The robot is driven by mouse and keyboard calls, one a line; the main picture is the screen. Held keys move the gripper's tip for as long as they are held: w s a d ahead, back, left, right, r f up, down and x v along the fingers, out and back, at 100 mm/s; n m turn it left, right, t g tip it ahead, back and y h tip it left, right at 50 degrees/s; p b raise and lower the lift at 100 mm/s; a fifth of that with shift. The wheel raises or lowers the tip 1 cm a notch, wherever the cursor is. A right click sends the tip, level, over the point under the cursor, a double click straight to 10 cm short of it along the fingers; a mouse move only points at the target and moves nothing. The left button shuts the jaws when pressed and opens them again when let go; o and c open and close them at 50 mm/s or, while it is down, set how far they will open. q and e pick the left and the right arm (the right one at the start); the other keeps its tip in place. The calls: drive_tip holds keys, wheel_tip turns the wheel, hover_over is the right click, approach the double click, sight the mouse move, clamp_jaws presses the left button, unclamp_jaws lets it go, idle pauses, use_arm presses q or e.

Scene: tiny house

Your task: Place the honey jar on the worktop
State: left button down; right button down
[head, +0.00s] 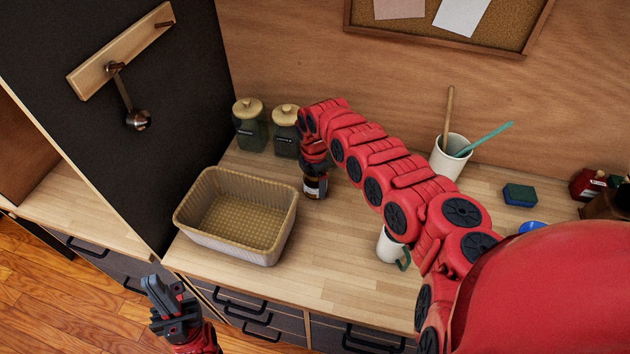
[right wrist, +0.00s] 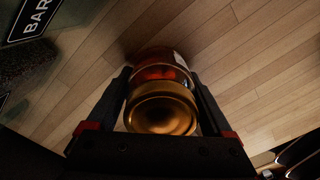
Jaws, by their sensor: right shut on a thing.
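The honey jar (head: 316,187) is a small amber jar with a dark label, upright at the worktop (head: 330,240), right of the basket. In the right wrist view the jar (right wrist: 160,107) shows its gold lid towards me, with worktop planks behind it. My right gripper (head: 315,172) comes down from above and is shut on the jar, one finger on each side. I cannot tell whether the jar's base touches the wood. My left gripper (head: 170,302) is low at the left, in front of the drawers and away from the jar; its jaw opening is unclear.
A wicker basket (head: 190,222) stands left of the jar. Two lidded glass jars (head: 251,133) (head: 286,145) stand behind. A white mug (head: 389,247) is to the right, partly behind my arm. A utensil cup (head: 447,160) and sponge (head: 520,195) stand further right. Worktop in front of the jar is clear.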

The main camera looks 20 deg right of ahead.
drive_tip(key=shift+f, duration=0.15)
unclamp_jaws()
drive_tip(key=shift+r, duration=0.35)
wheel_tip(320, 180, up, 11)
drive_tip(key=b, duration=0.3)
drive_tip(key=shift+w+a+f+b, duration=0.1)
drive_tip(key=shift+f+b, duration=0.1)
drive_tip(key=shift+b, duration=0.15)
drive_tip(key=shift+r, duration=0.5)
